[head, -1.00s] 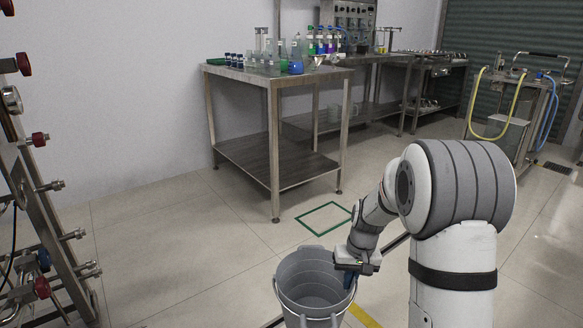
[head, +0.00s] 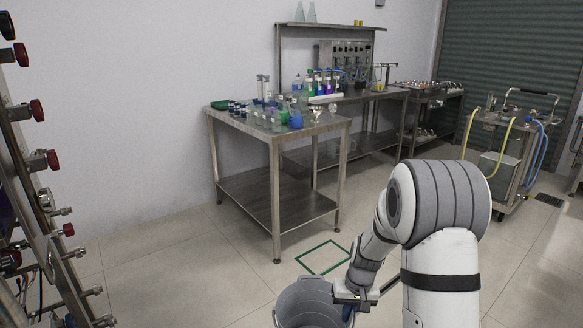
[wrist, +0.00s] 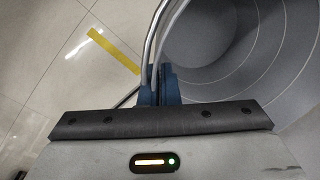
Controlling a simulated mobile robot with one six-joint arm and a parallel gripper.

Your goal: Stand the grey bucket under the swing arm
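The grey bucket (head: 312,302) is at the bottom of the head view, upright, empty inside, with its lower part cut off. It fills the upper right of the wrist view (wrist: 235,50). My gripper (head: 347,308) is at the bucket's right side in the head view. In the wrist view its blue fingers (wrist: 158,84) are closed together on the bucket's thin metal handle (wrist: 156,40), which runs up between them. I cannot tell whether the bucket touches the floor. I cannot pick out the swing arm for certain.
A green square outline (head: 323,257) marks bare floor ahead. A steel table (head: 280,133) with glassware stands behind it. A pipe skid with red knobs (head: 45,210) is close on the left. A wheeled cart (head: 510,150) with hoses stands at the right.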

